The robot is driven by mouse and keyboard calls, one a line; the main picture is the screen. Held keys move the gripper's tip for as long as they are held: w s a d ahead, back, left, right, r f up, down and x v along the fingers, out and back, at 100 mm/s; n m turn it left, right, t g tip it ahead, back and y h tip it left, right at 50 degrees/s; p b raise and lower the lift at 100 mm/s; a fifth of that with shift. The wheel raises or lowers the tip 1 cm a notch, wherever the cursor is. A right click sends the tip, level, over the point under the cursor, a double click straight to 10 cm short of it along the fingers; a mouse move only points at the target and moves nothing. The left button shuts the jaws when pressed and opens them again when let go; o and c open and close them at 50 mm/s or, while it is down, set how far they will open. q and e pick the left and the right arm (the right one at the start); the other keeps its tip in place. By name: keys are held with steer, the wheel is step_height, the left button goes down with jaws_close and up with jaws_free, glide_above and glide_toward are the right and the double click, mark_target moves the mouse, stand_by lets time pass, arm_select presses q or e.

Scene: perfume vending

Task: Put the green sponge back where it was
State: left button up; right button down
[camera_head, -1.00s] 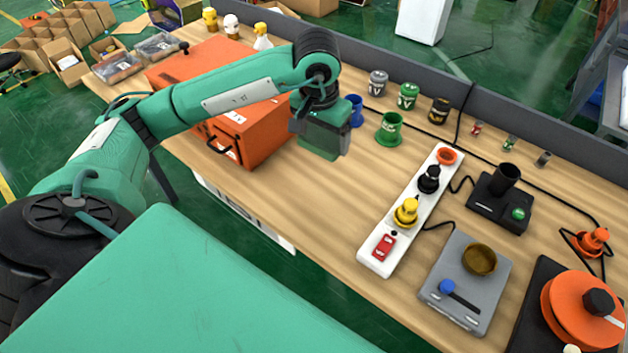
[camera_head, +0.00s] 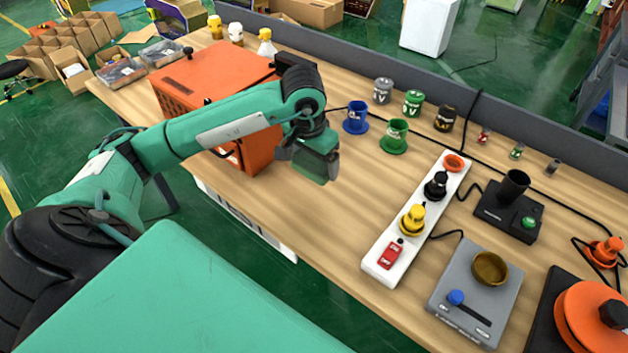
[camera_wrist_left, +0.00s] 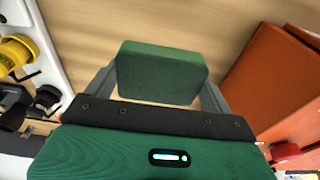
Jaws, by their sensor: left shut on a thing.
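The green sponge (camera_wrist_left: 160,72) is a dark green block between the two fingers of my left gripper (camera_wrist_left: 158,85) in the left wrist view. The gripper is shut on it. Bare wood tabletop shows beyond the sponge. In the head view my left gripper (camera_head: 318,165) points down over the table, just right of the orange box, and the sponge (camera_head: 314,169) shows only partly at its end. I cannot tell whether the sponge touches the table. My right gripper is not in view.
The orange box (camera_head: 253,158) stands close to the left of the gripper. Blue (camera_head: 355,117) and green (camera_head: 394,136) cups stand behind it. A white power strip (camera_head: 375,263) lies to the right. The wood between the gripper and the strip is clear.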

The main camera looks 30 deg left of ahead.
mark_target(315, 192)
arm_select(q)
step_height(315, 192, down, 4)
steer(key=shift+r, duration=0.1)
steer(key=shift+f, duration=0.4)
step_height(315, 192, down, 3)
steer(key=shift+f+p, duration=0.1)
steer(key=shift+p, duration=0.45)
steer(key=shift+f, duration=0.1)
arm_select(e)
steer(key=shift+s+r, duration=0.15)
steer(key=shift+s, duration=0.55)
arm_select(q)
steer(key=shift+f, duration=0.15)
